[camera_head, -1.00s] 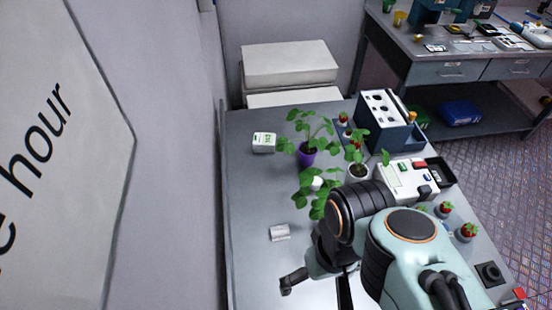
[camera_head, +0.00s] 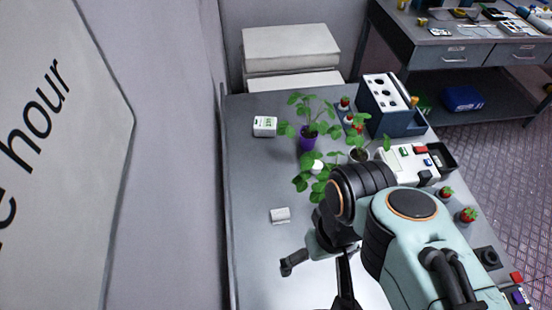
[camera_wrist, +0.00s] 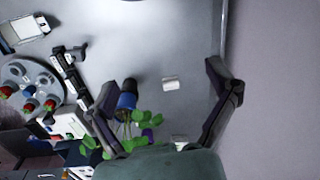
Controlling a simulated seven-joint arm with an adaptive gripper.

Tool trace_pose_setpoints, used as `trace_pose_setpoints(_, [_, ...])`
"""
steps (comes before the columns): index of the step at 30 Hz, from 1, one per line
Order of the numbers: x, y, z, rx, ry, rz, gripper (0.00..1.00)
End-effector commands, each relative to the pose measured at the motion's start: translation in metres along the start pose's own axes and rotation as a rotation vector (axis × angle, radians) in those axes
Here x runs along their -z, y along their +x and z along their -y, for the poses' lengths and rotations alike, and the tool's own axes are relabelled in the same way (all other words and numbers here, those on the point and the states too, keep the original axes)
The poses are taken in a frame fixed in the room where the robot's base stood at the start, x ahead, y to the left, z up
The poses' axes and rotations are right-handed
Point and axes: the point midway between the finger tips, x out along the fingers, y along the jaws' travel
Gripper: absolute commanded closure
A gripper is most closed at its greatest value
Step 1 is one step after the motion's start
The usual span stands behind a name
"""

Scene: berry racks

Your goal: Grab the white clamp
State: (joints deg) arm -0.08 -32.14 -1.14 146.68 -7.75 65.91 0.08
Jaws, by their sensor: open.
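The white clamp (camera_head: 280,215) is a small pale piece lying on the grey table, left of the plants in the head view. It also shows in the wrist view (camera_wrist: 171,84), between the two spread fingers in the picture. My gripper (camera_head: 317,276) is open and empty, nearer the camera than the clamp. In the wrist view my gripper (camera_wrist: 160,78) has a dark finger on each side of the clamp, with no contact visible. The height of the fingers above the clamp is hard to judge.
A plant in a purple pot (camera_head: 308,140) and other leafy plants stand beyond and right of the clamp. A white box with a green label (camera_head: 265,126) is farther back. A blue rack (camera_head: 388,105) stands at the back right. Bare table (camera_head: 250,185) surrounds the clamp's left side.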

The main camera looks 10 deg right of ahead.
Motion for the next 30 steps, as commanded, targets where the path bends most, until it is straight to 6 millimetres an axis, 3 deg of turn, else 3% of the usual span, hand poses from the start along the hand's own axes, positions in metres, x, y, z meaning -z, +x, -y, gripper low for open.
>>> trace_pose_setpoints(6, [0.000,0.000,0.000,0.000,0.000,0.000,0.13])
trace_pose_setpoints(7, [0.000,0.000,0.000,0.000,0.000,0.000,0.20])
trace_pose_setpoints(17, [0.001,0.000,0.000,0.000,0.010,-0.005,0.20])
trace_pose_setpoints(20, [0.019,-0.015,-0.002,-0.010,0.029,-0.073,0.20])
trace_pose_setpoints(24, [0.070,-0.041,-0.008,-0.022,0.063,-0.130,0.20])
trace_pose_setpoints(27, [0.113,-0.044,-0.012,-0.026,0.080,-0.113,0.20])
trace_pose_setpoints(30, [0.157,-0.032,-0.016,-0.031,0.095,-0.070,0.20])
